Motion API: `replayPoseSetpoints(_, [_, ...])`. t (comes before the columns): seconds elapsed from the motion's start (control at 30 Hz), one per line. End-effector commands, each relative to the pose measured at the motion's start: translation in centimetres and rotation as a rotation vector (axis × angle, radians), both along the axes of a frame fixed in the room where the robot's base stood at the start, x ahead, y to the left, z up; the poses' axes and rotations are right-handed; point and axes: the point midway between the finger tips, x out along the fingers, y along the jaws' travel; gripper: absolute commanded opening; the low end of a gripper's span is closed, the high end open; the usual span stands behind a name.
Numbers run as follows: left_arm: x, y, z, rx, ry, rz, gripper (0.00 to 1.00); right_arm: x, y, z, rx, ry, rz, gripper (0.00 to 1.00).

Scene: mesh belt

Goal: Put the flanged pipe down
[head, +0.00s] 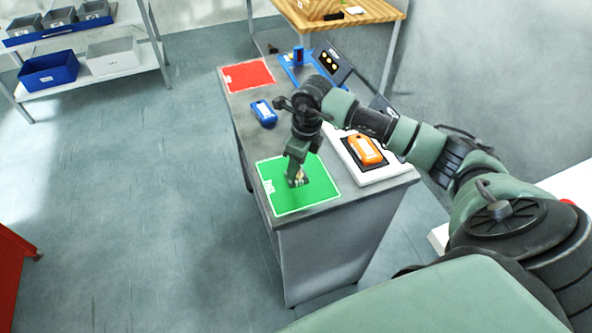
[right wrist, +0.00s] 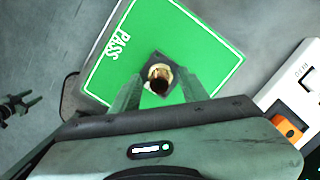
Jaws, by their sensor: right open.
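The flanged pipe (right wrist: 160,77) shows in the right wrist view as a brass-coloured ring with a dark bore, seen end-on. It is over the green PASS mat (right wrist: 190,45), with a dark patch around it. In the head view the green mat (head: 275,201) lies at the near left of the grey bench, and only a small bit of the pipe (head: 299,177) shows by the fingertips. My right gripper (head: 296,181) points down over the mat. Its fingers (right wrist: 163,95) are open, one on each side of the pipe; contact is hard to tell. My left gripper is not identifiable.
An orange device (head: 366,149) sits on a white stand right of the mat. A blue device (head: 264,112) and a red mat (head: 247,75) lie farther back, beside a blue fixture (head: 298,67). A bin shelf (head: 125,62) stands at the far left.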

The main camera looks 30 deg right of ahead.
Motion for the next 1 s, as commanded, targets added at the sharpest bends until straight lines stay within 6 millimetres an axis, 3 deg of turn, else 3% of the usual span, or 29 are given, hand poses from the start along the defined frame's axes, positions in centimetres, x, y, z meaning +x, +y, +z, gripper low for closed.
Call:
replayPoseSetpoints(0.13, [0.03,-0.02,0.51,0.0,-0.001,0.0,0.48,0.12,0.08,-1.24,0.0,0.001,-0.001,0.45])
replayPoseSetpoints(0.37, [0.04,-0.02,0.41,0.0,-0.001,0.0,0.48,0.15,0.1,-1.43,0.0,0.0,0.001,0.45])
replayPoseSetpoints(0.5, [0.05,-0.03,0.41,0.0,-0.001,0.0,0.48,0.15,0.1,-1.41,0.0,-0.001,0.001,0.06])
replayPoseSetpoints(0.53, [0.05,-0.03,0.41,0.0,-0.001,0.0,0.48,0.15,0.1,-1.41,0.0,-0.001,0.001,0.0])
replayPoseSetpoints(1.0, [0.06,-0.04,0.42,0.0,-0.001,0.0,0.48,0.17,0.09,-1.35,0.0,-0.001,0.001,0.0])
